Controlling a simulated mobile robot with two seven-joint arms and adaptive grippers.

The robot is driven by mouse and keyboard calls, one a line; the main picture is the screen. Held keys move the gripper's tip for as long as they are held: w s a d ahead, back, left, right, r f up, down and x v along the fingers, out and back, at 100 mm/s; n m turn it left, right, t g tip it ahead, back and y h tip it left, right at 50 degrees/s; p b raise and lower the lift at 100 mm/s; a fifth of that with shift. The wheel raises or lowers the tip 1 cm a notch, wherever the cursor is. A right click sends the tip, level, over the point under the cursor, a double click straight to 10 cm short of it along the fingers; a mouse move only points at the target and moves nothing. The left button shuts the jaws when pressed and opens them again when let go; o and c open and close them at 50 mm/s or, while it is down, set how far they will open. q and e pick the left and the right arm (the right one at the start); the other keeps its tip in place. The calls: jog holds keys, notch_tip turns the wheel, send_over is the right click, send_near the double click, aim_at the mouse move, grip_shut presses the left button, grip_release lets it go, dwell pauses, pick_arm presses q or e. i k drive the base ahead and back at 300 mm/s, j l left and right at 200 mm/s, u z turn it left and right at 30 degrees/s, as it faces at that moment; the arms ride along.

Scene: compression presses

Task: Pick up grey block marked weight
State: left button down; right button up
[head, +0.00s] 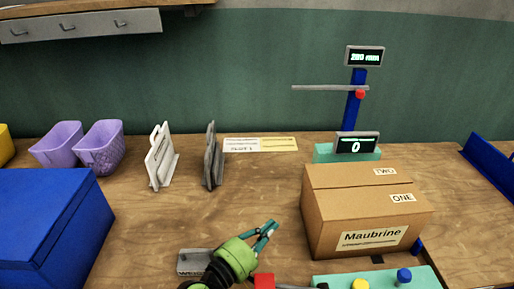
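The grey block marked weight (194,262) lies on the wooden table at the bottom, left of centre. My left arm's wrist covers its right side, and its lettering is partly cut off from view. My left gripper (274,227) has a green body and teal fingers. It is to the right of and beyond the block, pointing up and right in the head view. Its fingers show a narrow gap and nothing between them. My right gripper is not in view.
A cardboard box (351,206) stands at right before a press (353,108). A blue bin (45,225) is at left. Purple baskets (101,148), a white stand (160,157) and a grey stand (212,160) line the back. A red piece (264,281) is near the wrist. Mid-table is clear.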

aim_at(191, 262)
jog(key=k+j, duration=0.35)
jog(key=j, duration=0.15)
jog(key=k+j, duration=0.35)
jog(key=j, duration=0.2)
jog(key=k+j, duration=0.35)
jog(key=j, duration=0.15)
